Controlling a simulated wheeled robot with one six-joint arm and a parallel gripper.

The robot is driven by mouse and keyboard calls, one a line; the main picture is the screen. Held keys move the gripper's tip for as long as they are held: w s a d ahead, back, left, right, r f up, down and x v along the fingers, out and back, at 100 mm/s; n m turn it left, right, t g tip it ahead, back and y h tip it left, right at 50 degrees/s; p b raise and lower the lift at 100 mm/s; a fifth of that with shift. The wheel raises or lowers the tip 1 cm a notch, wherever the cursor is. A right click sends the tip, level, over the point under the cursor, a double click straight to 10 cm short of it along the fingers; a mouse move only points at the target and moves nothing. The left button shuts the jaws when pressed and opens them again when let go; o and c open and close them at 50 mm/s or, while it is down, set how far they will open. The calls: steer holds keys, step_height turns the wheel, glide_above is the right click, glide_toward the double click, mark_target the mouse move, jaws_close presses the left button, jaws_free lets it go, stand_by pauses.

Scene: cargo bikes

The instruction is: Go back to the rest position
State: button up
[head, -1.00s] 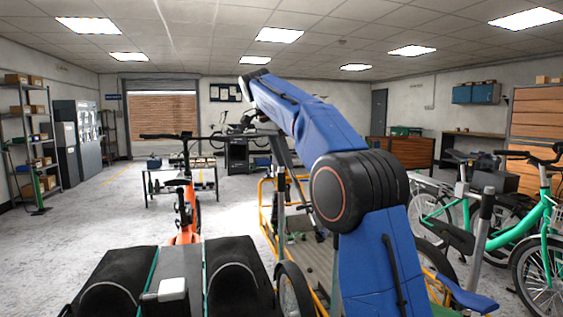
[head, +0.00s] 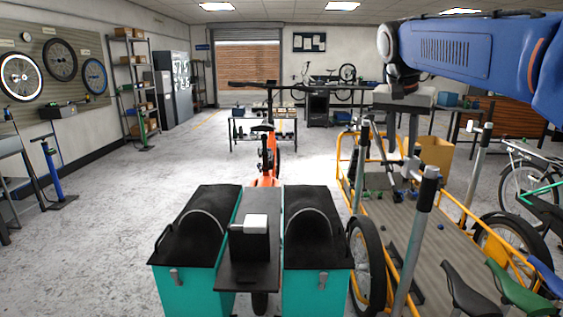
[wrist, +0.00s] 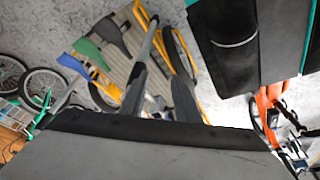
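My gripper (head: 402,178) hangs below the blue arm in the head view, over the yellow-framed cargo bike (head: 428,222) and its grey slatted deck. In the wrist view, two dark fingers of my gripper (wrist: 160,84) stand apart with nothing held between them. The fingers look small and partly merge with the bike parts behind them in the head view. The cargo bike's deck (wrist: 123,68) also shows in the wrist view, beyond the fingers.
An orange bike with teal, black-lidded panniers (head: 318,288) stands in front of me. Saddles in black, green (head: 517,290) and blue are at the lower right.

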steer(key=s+a+f+n+t+y, duration=0.1)
steer(key=s+f+n, duration=0.7)
steer(key=s+f, duration=2)
steer(key=shift+s+a+t+y, duration=0.25)
steer(key=shift+s+t+y, duration=0.25)
steer(key=shift+s+y, duration=0.4)
